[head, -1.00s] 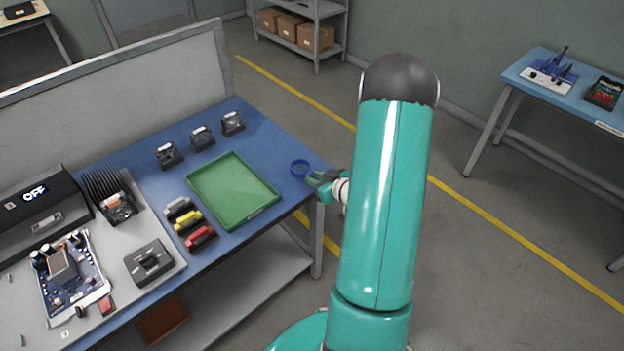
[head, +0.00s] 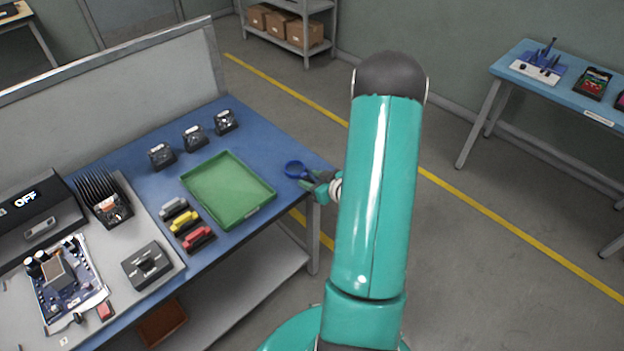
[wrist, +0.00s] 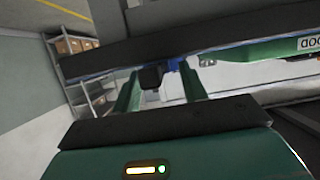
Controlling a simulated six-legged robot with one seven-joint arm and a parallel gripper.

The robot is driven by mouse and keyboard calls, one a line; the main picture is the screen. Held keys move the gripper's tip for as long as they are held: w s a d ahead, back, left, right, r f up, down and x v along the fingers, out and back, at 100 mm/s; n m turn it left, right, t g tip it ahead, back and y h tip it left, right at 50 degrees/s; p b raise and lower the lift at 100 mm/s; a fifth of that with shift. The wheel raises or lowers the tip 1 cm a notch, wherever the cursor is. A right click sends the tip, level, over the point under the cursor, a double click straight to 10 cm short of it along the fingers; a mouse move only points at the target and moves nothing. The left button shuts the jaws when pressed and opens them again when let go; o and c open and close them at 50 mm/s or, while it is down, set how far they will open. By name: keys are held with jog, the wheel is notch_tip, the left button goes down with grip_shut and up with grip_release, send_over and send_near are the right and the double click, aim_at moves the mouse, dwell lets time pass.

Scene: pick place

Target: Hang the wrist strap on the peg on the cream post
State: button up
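The wrist strap (head: 295,169) is a dark blue loop above the right end of the blue bench in the head view. It meets the tips of my gripper (head: 312,180), which seems shut on it. In the wrist view, a dark block (wrist: 151,77) and a bit of blue (wrist: 172,65) show between the two green fingers of my gripper (wrist: 160,88). The exact contact is hard to see there. I cannot make out the cream post or its peg in either view; my own arm covers much of the head view.
The blue bench (head: 270,140) carries a green tray (head: 257,208), left of the strap. Several coloured clips, small dark devices and a circuit board (head: 68,285) lie further left. A second bench (head: 555,85) stands at the right. Open floor lies between them.

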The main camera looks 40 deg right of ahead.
jog(key=v, duration=1.4)
jog(key=w+r+g+h, duration=0.3)
jog(key=w+r+h, duration=0.1)
jog(key=w+r, duration=0.55)
jog(key=a+r+g+h, duration=0.1)
jog(key=a+r, duration=0.6)
jog(key=r, duration=0.1)
jog(key=s+a+r+g+y, duration=0.1)
jog(key=s+a, duration=0.3)
jog(key=a, duration=0.4)
jog(key=s+a+r+g+y, duration=0.1)
jog(key=s+a+r, duration=0.3)
jog(key=a, duration=0.4)
jog(key=s+a+r+g+y, duration=0.2)
jog(key=s+a+r, duration=0.1)
jog(key=a, duration=0.5)
jog(key=shift+s+a+y, duration=0.25)
jog(key=shift+s+y, duration=0.05)
jog(key=shift+s, duration=0.45)
jog(key=shift+o, duration=0.5)
jog(key=shift+a, duration=0.1)
jog(key=shift+m, duration=0.3)
